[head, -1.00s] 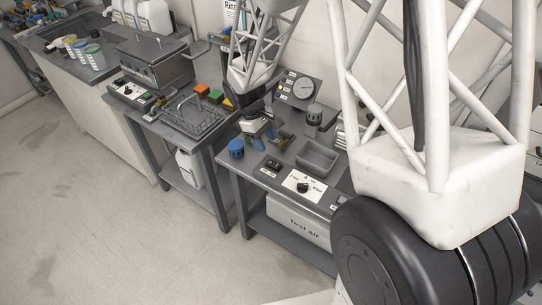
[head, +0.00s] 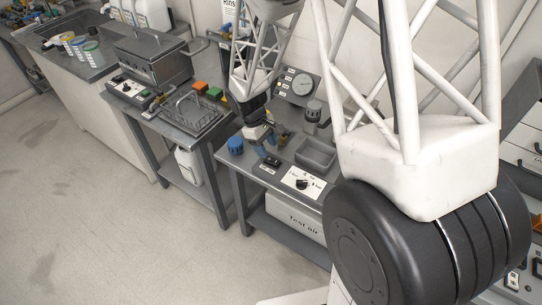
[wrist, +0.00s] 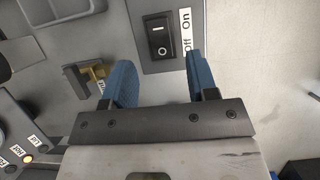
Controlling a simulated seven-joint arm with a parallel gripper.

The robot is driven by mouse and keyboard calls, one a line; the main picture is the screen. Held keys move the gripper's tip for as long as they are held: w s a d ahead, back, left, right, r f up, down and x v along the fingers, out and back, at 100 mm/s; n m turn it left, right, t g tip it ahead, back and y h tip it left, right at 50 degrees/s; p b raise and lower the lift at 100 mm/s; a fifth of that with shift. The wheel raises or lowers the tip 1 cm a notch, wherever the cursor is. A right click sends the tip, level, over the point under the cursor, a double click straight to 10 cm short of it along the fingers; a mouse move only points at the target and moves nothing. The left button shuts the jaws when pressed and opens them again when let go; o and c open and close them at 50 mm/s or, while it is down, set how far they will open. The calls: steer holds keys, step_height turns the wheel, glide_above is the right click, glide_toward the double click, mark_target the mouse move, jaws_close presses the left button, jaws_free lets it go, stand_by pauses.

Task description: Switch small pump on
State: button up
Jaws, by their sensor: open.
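A black rocker switch (wrist: 163,37) on a dark plate shows in the wrist view, with a white "Off / On" label (wrist: 186,32) at its right. I cannot tell which side is pressed. In the head view it is the small dark switch (head: 268,165) near the bench's front left edge. My gripper (wrist: 160,68) is open and empty. Its blue fingers are apart, below the switch in the wrist view, and the switch lies ahead of the gap between them. In the head view my gripper (head: 267,150) is just above and behind the switch, partly covering it. Contact cannot be told.
A brass valve (wrist: 95,75) with a grey handle is close to the left finger. The floor in front is clear.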

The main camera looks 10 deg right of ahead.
mark_target(273, 160)
steer(key=shift+x, duration=2.3)
steer(key=c, duration=0.9)
steer(key=shift+s+d+t+y, duration=0.1)
steer(key=shift+s+t+y, duration=0.05)
steer(key=shift+t+y, duration=0.5)
steer(key=shift+s+d+t+y, duration=0.1)
steer(key=shift+t+y, duration=0.55)
steer(key=o, duration=0.9)
